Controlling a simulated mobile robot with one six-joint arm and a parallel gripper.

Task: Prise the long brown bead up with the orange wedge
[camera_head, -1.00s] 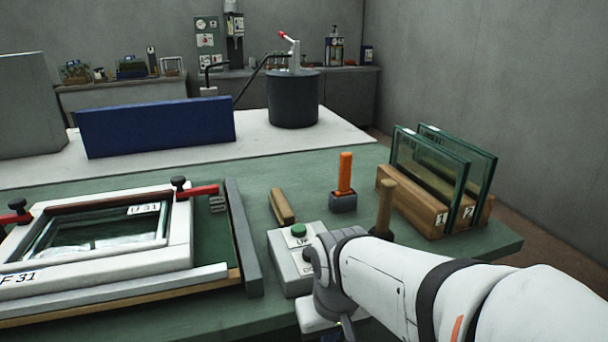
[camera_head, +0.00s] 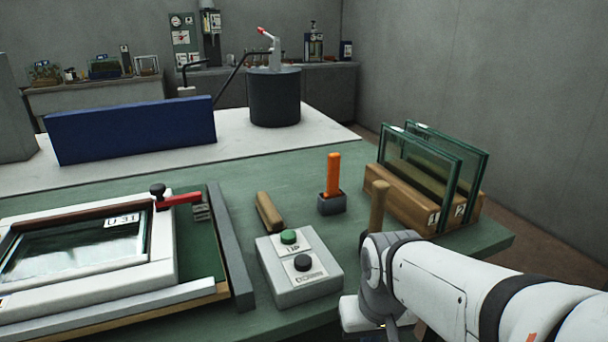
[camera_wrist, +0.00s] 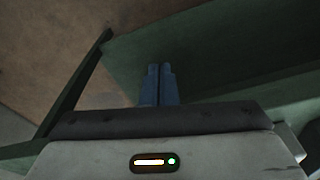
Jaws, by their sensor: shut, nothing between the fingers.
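The long brown bead (camera_head: 75,214) appears to be the dark brown strip along the far inner side of the white frame (camera_head: 160,262), beside the glass pane labelled U 31. The frame's left part is cut off by the picture edge. My gripper (camera_wrist: 160,72) shows in the wrist view with its two blue fingers together and nothing between them. In the head view my wrist is low at the bench's front edge, right of the button box; the fingertips are hidden there.
A grey button box (camera_head: 300,272) with green and black buttons sits in front of the wedge. A wooden block (camera_head: 269,212) lies behind it. A wooden handle (camera_head: 378,203) stands near my wrist. A rack (camera_head: 400,203) holds glass panes. A red clamp (camera_head: 180,199) grips the frame's corner.

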